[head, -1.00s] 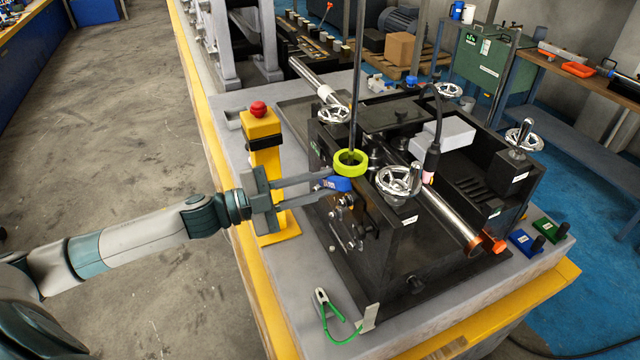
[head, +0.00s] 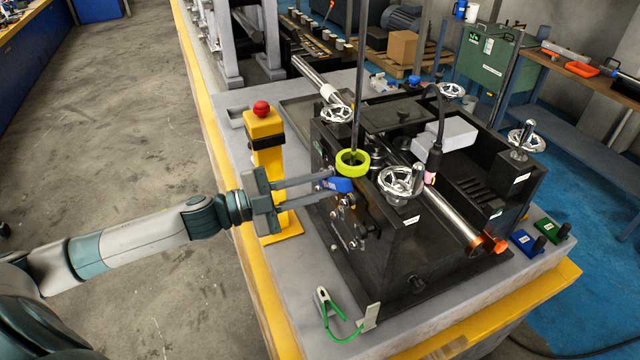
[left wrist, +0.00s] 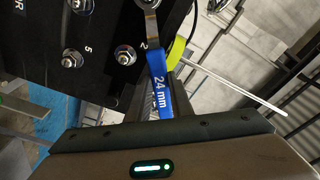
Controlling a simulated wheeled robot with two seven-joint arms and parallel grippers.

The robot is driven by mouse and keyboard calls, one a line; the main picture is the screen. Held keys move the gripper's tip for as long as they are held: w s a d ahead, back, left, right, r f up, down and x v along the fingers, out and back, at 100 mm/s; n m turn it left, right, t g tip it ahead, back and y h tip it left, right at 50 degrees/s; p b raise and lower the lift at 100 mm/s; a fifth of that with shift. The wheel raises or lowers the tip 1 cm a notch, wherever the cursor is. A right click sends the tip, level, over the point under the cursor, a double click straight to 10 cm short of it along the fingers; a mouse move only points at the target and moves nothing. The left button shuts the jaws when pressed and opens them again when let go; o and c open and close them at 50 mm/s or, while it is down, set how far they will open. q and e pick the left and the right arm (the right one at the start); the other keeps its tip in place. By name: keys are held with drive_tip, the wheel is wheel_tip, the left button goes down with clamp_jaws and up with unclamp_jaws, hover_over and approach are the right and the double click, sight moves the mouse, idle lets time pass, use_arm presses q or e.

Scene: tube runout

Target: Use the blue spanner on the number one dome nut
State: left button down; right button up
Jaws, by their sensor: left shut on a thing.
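The blue spanner (head: 341,185) is held at the near upper side of the black machine (head: 400,240). My left gripper (head: 331,186) is shut on its blue handle. In the left wrist view the handle (left wrist: 158,88) reads "24 mm", and its silver head reaches the top edge, where what it touches is cut off. Two dome nuts show on the black panel there: one (left wrist: 125,55) near a "2" mark and one (left wrist: 72,58) near a "5" mark. I cannot make out a number one mark. My right gripper is not in view.
A lime-yellow ring (head: 352,162) around an upright rod is close beside the spanner. A chrome handwheel (head: 401,182) stands to its right. A yellow post with a red button (head: 262,107) stands behind my gripper. Blue (head: 525,241) and green (head: 546,229) blocks sit at the bench's right.

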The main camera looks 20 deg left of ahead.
use_arm(q)
drive_tip(key=shift+s+a, duration=0.25)
drive_tip(key=shift+a, duration=0.05)
idle(0.6)
drive_tip(key=shift+s+a+r, duration=0.1)
drive_tip(key=shift+s+a, duration=0.3)
drive_tip(key=shift+s, duration=0.2)
drive_tip(key=shift+b+v, duration=0.35)
drive_tip(key=shift+v, duration=0.7)
drive_tip(key=v, duration=0.3)
drive_tip(key=shift+s+d+r, duration=0.2)
